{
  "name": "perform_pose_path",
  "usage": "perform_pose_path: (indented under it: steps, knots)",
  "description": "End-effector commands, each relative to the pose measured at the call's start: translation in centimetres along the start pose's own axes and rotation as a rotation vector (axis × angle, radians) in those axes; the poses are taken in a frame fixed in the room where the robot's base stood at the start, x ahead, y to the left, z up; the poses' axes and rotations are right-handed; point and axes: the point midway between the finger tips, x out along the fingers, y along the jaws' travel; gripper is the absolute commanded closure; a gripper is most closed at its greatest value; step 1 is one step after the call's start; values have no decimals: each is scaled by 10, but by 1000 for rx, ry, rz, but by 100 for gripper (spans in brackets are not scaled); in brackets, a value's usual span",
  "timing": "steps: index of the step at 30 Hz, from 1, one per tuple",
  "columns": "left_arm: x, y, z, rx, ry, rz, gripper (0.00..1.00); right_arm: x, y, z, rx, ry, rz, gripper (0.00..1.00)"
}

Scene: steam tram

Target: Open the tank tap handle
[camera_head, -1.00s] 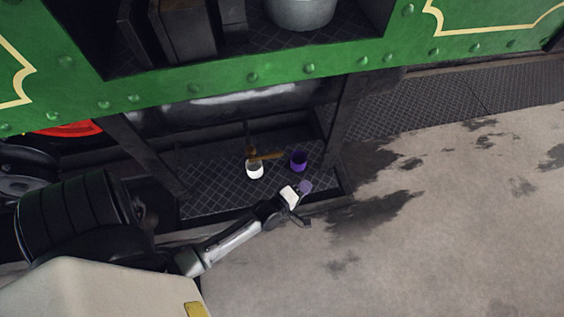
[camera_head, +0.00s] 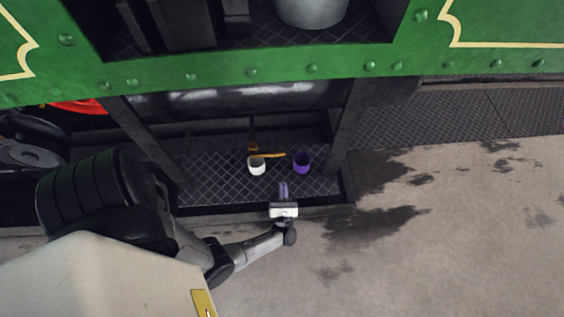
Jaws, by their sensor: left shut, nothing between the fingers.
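The tank tap shows as a brass-coloured fitting under the dark tank, with an orange-brown handle (camera_head: 270,155) pointing sideways to the right. A white cup (camera_head: 257,166) stands below the tap and partly hides under the handle. My left gripper (camera_head: 283,187) is in front of the tap, over the front edge of the step plate, its purple fingers shut and pointing toward the tram. It is empty and apart from the handle and the cups. My right gripper is not in view.
A purple cup (camera_head: 302,162) stands right of the white cup on the dark step plate (camera_head: 215,180). Dark struts (camera_head: 346,125) flank the step. The green tram side (camera_head: 310,70) overhangs above. Stained pavement (camera_head: 460,230) at the right is clear.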

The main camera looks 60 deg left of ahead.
Motion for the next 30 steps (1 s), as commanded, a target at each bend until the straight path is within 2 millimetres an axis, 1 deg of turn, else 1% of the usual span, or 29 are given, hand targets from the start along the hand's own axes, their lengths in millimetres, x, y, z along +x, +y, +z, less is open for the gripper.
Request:
perform_pose_path:
  steps: [3, 7, 20, 23, 26, 30]
  knots:
    - [-6, 6, 1, -34, -18, 45, 100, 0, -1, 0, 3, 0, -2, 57]
    - [-10, 9, 2, -53, -29, 69, 100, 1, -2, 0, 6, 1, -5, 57]
    - [-9, 10, 3, -57, -33, 74, 100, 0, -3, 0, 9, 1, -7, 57]
    - [-2, 11, 3, -57, -34, 74, 100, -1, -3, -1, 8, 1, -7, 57]
    - [11, 12, 4, -57, -35, 74, 100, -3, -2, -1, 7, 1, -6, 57]
    - [34, 14, 5, -56, -35, 75, 100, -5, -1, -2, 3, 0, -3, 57]
